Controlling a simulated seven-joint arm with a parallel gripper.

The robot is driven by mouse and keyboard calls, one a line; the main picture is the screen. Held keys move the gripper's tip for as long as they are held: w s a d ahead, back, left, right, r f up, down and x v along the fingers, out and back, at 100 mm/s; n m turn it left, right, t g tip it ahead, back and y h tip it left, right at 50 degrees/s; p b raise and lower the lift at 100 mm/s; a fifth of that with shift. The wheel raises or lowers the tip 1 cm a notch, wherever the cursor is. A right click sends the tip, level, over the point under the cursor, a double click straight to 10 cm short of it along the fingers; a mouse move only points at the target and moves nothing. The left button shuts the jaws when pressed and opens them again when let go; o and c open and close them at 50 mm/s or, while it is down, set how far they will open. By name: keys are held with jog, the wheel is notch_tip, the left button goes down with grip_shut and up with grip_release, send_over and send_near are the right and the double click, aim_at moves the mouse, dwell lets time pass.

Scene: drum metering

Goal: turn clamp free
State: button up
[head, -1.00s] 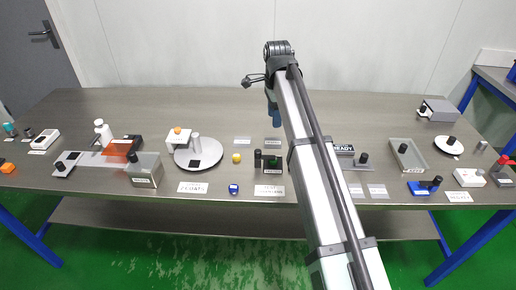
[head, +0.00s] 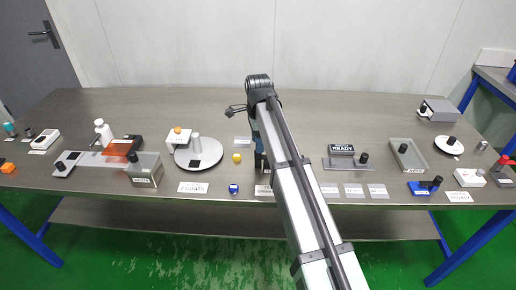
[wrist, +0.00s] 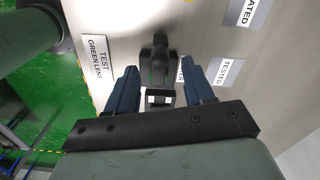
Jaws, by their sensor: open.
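In the wrist view my gripper (wrist: 161,72) is open. Its two blue fingers stand on either side of a dark upright fixture (wrist: 157,50) with a knob-like top and a little green on it. The fixture looks unheld, with gaps beside it; I cannot tell for sure that it is the clamp. A small black-and-white square (wrist: 160,97) shows just below it, between the fingers. In the head view my gripper (head: 260,162) is low over the middle of the table, and my arm hides most of the fixture.
A "READY" sign (head: 342,149) stands to the right. The back of the table is clear.

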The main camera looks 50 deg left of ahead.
jog(key=shift+f, duration=1.75)
grip_shut()
